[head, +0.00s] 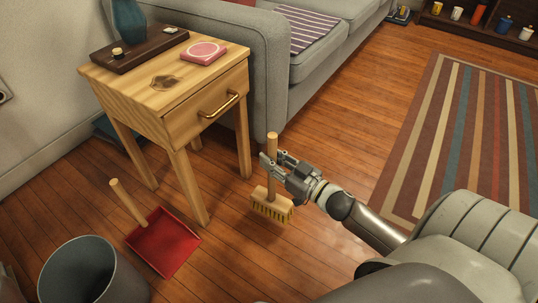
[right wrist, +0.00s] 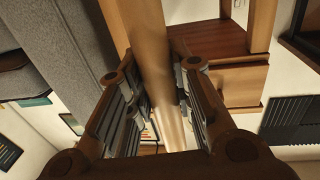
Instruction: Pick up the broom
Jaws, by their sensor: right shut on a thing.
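The broom is short, with a pale wooden handle and a wooden head with yellowish bristles (head: 271,205). It stands upright just right of the wooden side table, bristles down; I cannot tell whether they touch the floor. My right gripper (head: 272,166) is shut on the upper part of the handle, whose top sticks out above the fingers. In the right wrist view the handle (right wrist: 152,50) runs between the two fingers of my right gripper (right wrist: 152,75). My left gripper is not in view.
The side table (head: 185,112) stands close left of the broom, the grey sofa (head: 262,80) behind. A red dustpan (head: 163,243) and a grey bin (head: 85,272) are at the lower left. A striped rug (head: 450,130) lies right. The wooden floor between is clear.

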